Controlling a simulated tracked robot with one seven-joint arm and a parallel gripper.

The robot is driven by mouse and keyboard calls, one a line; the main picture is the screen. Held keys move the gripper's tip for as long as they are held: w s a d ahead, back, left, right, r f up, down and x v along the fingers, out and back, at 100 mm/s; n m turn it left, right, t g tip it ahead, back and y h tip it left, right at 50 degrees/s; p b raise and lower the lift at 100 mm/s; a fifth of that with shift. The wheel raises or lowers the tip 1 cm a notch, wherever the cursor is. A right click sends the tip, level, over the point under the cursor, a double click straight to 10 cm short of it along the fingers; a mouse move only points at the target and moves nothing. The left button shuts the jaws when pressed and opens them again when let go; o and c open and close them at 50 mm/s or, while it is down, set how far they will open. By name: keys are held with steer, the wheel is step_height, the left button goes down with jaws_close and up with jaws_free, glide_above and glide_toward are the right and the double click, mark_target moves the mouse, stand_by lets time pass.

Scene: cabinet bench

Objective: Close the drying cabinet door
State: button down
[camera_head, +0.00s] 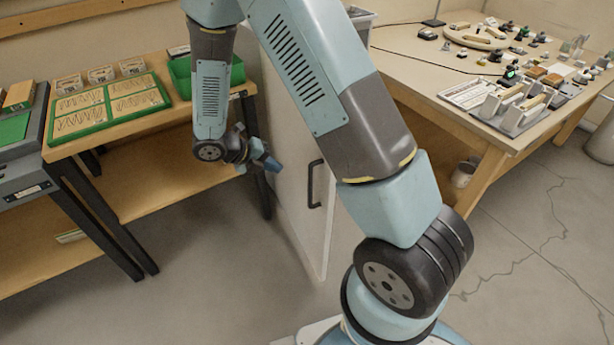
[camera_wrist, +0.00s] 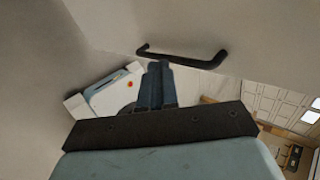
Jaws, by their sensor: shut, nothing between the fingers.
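The drying cabinet door (camera_head: 287,165) is a tall pale panel, partly hidden behind my arm in the head view. It seems to stand swung out, but its hinge side is hidden. Its black bar handle (camera_head: 315,184) is upright near the front edge. My gripper (camera_head: 268,162) is left of the handle, close to the door's face; contact cannot be told. In the wrist view, my gripper (camera_wrist: 158,72) has its dark blue fingers together and empty. The handle (camera_wrist: 185,58) lies across beyond the fingertips, on the door (camera_wrist: 200,25).
A wooden bench (camera_head: 150,125) with green trays (camera_head: 108,108) stands left of the door. A wide table (camera_head: 410,75) with several small items stands right. A grey cart (camera_head: 25,160) is at far left. The floor (camera_head: 200,290) in front is clear.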

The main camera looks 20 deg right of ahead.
steer(key=f+n, duration=0.1)
steer(key=f, duration=0.1)
glide_toward(315, 179)
steer(key=a+f+x, duration=0.1)
steer(key=x, duration=0.4)
steer(key=shift+s+d+r, duration=0.15)
steer(key=shift+d+r, duration=0.1)
steer(key=shift+d, duration=0.55)
